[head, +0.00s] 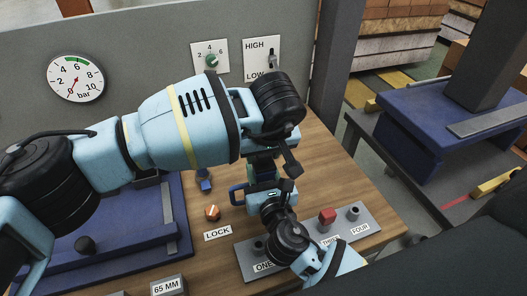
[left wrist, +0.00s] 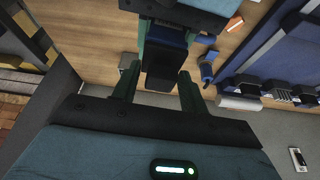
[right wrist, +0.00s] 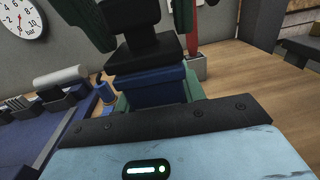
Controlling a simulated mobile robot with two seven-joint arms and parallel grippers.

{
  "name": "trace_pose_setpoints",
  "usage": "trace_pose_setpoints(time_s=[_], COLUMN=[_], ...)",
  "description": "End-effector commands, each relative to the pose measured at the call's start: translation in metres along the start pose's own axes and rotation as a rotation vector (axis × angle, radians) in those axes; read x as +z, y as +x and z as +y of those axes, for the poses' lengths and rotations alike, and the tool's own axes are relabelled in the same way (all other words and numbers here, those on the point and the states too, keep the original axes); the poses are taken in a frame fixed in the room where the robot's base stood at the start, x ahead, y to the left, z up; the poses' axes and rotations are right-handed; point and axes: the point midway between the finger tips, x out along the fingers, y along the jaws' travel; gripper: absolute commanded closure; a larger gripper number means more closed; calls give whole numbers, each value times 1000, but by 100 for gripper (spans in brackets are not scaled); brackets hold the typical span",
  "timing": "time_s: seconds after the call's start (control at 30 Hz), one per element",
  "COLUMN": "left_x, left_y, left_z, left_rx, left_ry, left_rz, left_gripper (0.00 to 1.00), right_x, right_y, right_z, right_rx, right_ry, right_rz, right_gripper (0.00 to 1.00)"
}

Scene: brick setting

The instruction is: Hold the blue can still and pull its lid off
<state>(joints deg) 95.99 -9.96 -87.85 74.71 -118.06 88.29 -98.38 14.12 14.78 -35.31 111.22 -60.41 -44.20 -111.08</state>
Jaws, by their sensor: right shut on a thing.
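The blue can (right wrist: 150,86) is upright in the right wrist view, with a dark lid (right wrist: 145,52) and a dark grip on top of it. My right gripper (right wrist: 155,98) is shut on the can's body, one green finger on each side. My left gripper (left wrist: 157,88) is above, its green fingers apart on both sides of the lid's grip, with gaps visible. The lid (left wrist: 160,72) also shows in the left wrist view, with the can behind it. In the head view my left gripper (head: 262,158) and arm hide most of the can.
An orange LOCK knob (head: 212,213) and a small blue object (head: 204,183) are left of my grippers. A blue fixture (head: 130,240) fills the left. Bench right of the grippers is clear.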

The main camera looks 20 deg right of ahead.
Motion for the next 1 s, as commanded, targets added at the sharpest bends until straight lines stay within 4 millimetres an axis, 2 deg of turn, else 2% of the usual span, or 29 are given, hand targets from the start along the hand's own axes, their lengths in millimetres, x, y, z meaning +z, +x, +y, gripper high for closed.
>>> trace_pose_setpoints(time_s=[0.03,0.2,1.0], left_x=[0,0,-1], left_y=[0,0,-2], left_z=[0,0,0], left_rx=[0,0,0], left_ry=[0,0,0], left_rz=[0,0,0], left_gripper=[64,85,85], right_x=[0,0,0], right_y=[0,0,0], right_z=[0,0,0], right_rx=[0,-1,-1], right_ry=[0,0,0], right_rz=[1,1,1], right_gripper=[100,100,100])
